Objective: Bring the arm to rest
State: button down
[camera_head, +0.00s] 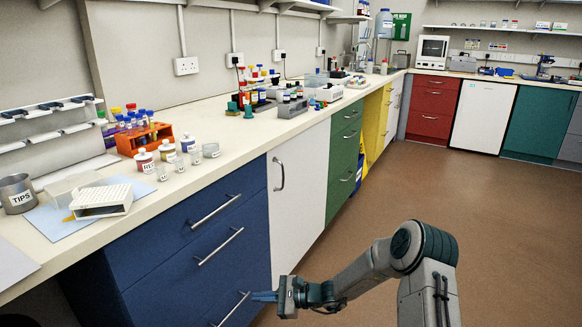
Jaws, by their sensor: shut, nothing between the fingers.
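My gripper (264,296) is at the bottom of the view, low in front of the blue drawers. Its narrow fingers point left, are shut and hold nothing. The gripper is well below the worktop.
The long worktop (215,178) carries a steel TIPS cup (16,194), a white tip rack (102,198), an orange tube rack (144,138) and small labelled jars. A white cupboard (298,193) adjoins the blue drawers. The brown floor (480,215) to the right is clear.

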jog(key=s+d+r+n+h+p, duration=0.5)
jog(key=s+d+r+p, duration=0.2)
jog(key=r, duration=0.8)
jog(key=s+d+r+n+h+p, duration=0.5)
jog(key=s+d+r+p, duration=0.3)
jog(key=s+r, duration=0.4)
jog(key=s+d+r+n+h+p, duration=0.5)
jog(key=s+d+r+p, duration=0.3)
jog(key=r, duration=1.1)
jog(key=shift+s+d+r+t, duration=0.2)
jog(key=shift+s+d+t, duration=0.1)
jog(key=shift+s, duration=0.85)
jog(key=shift+a, duration=0.2)
